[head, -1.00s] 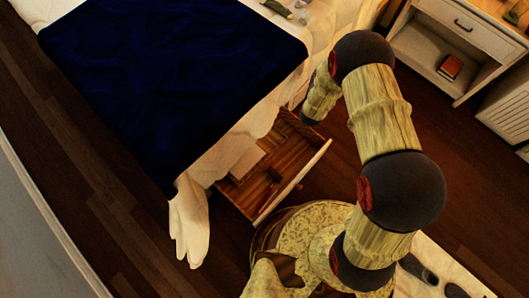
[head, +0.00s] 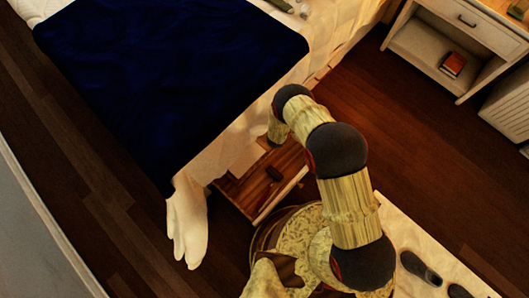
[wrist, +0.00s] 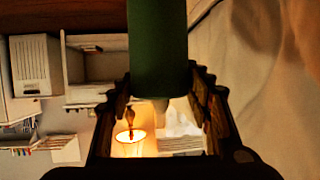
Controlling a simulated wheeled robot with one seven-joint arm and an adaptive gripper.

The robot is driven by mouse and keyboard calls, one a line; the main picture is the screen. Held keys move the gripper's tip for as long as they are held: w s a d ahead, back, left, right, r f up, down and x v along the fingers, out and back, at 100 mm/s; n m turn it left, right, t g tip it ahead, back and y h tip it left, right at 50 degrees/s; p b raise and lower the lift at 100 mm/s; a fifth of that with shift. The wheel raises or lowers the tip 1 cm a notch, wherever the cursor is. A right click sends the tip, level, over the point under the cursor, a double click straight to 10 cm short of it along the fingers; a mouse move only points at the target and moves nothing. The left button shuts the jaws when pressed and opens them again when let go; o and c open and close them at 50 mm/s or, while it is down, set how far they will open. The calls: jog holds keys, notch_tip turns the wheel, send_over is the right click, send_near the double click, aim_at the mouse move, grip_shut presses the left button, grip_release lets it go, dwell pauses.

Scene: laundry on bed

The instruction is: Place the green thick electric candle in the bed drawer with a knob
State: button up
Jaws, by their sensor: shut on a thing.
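The green thick candle (wrist: 158,50) stands large in the wrist view, between the two fingers of my gripper (wrist: 162,100), which is shut on it. In the head view the candle is not clearly seen, and the end of my arm hangs over the bed's edge by the drawer. The bed drawer (head: 284,197) is pulled out below the bed, with its wooden inside partly visible and partly covered by my arm. I cannot make out a knob.
The bed (head: 170,80) has a dark blue cover and a pale sheet hanging over its side. A white nightstand (head: 470,30) with a red book (head: 453,65) stands at the upper right. Dark shoes (head: 420,268) lie on a pale mat. Bare wooden floor lies between.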

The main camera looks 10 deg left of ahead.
jog(key=s+f+m+h+b, duration=0.1)
jog(key=s+f+b, duration=0.2)
jog(key=f, duration=1)
jog(key=s+f+g+h+b, duration=0.1)
jog(key=s+f+b, duration=0.2)
jog(key=f, duration=1)
jog(key=shift+s+d+f+m+b, duration=0.3)
jog(key=shift+s+f+m, duration=0.1)
jog(key=shift+s, duration=1.5)
jog(key=shift+f, duration=0.15)
jog(key=o, duration=1.3)
jog(key=p+v, duration=0.3)
jog(key=v, duration=0.9)
jog(key=shift+s+d, duration=0.1)
